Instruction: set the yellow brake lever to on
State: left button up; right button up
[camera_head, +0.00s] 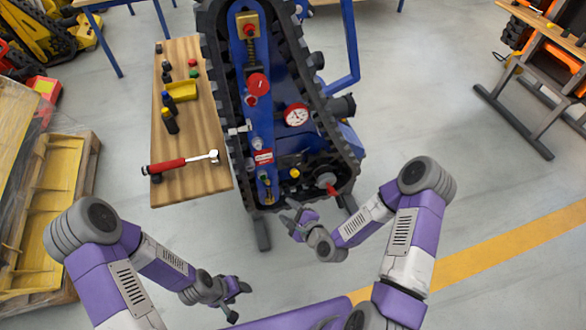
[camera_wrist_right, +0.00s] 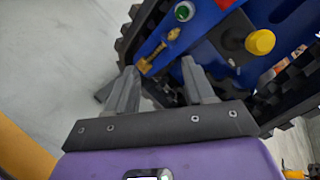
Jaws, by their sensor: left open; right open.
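A blue tracked carrier (camera_head: 275,70) with black tracks stands ahead. A round yellow knob (camera_head: 294,173) sits low on its near end; the right wrist view shows it too (camera_wrist_right: 260,42), at upper right. A small yellow-brass fitting (camera_head: 267,184) is left of the knob; a brass piece also shows in the right wrist view (camera_wrist_right: 152,60). I cannot tell which is the brake lever, or its setting. My right gripper (camera_head: 291,213) is open and empty, just in front of the near end, apart from the knob. My left gripper (camera_head: 241,299) is open and empty, low over the floor.
A red-handled lever (camera_head: 331,189) and a dial gauge (camera_head: 296,115) are on the carrier.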

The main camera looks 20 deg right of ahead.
aim_at(296, 175)
jog(key=w+d+r+m+t, duration=0.1)
jog(key=r+m, duration=0.1)
jog(key=m, duration=0.1)
jog(key=w+d+r+m+t+h, duration=0.1)
jog(key=d+r+m+t, duration=0.1)
jog(key=r+m, duration=0.1)
jog(key=w+d+r+m+t+h, duration=0.1)
jog(key=d+r+m+t, duration=0.1)
jog(key=m, duration=0.1)
jog(key=shift+w+r, duration=0.2)
jog(key=shift+w, duration=0.15)
jog(key=w, duration=0.4)
jog(key=w+a, duration=0.1)
jog(key=w, duration=0.2)
jog(key=shift+w+b, duration=0.1)
jog(key=shift+b, duration=0.3)
grip_shut()
